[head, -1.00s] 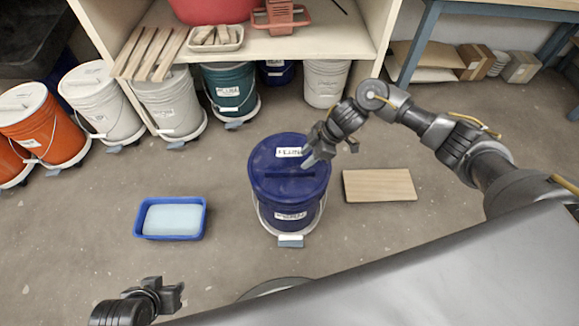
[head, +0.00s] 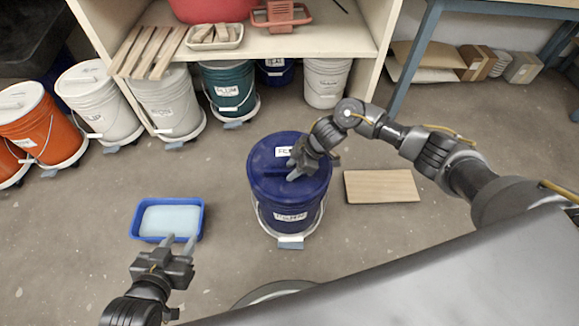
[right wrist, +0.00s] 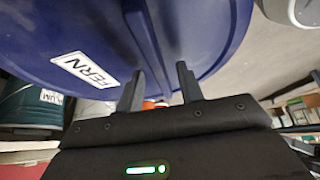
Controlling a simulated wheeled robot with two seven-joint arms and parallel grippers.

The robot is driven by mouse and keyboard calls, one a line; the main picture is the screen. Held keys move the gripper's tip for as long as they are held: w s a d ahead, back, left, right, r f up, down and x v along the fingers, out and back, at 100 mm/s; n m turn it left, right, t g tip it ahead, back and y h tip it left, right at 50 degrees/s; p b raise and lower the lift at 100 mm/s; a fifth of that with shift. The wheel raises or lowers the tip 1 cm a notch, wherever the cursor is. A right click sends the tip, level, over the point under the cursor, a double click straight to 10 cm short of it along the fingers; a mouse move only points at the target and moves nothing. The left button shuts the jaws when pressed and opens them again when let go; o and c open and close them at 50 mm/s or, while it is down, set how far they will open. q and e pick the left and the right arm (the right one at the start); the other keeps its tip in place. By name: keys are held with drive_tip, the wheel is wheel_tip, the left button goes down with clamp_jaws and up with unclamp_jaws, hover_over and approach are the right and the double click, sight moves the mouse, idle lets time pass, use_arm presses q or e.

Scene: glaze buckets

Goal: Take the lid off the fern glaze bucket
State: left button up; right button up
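The fern glaze bucket (head: 288,216) is dark blue and stands upright on a wheeled base on the floor. Its blue lid (head: 262,185) is on it; the label FERN (right wrist: 84,70) reads clearly in the right wrist view. A raised bar handle (right wrist: 148,45) crosses the lid there. My right gripper (head: 294,171) is over the middle of the lid, fingers apart. In the right wrist view its fingertips (right wrist: 160,82) are near the bar's end; whether they touch it I cannot tell. My left gripper (head: 180,243) is open and empty, left of the bucket.
A wooden board (head: 381,186) lies right of the bucket. Other buckets, including a teal one (head: 230,90), stand under and beside the shelf (head: 290,45). Floor between is clear.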

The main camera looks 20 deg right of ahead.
drive_tip(key=shift+f, duration=0.15)
idle(0.5)
clamp_jaws()
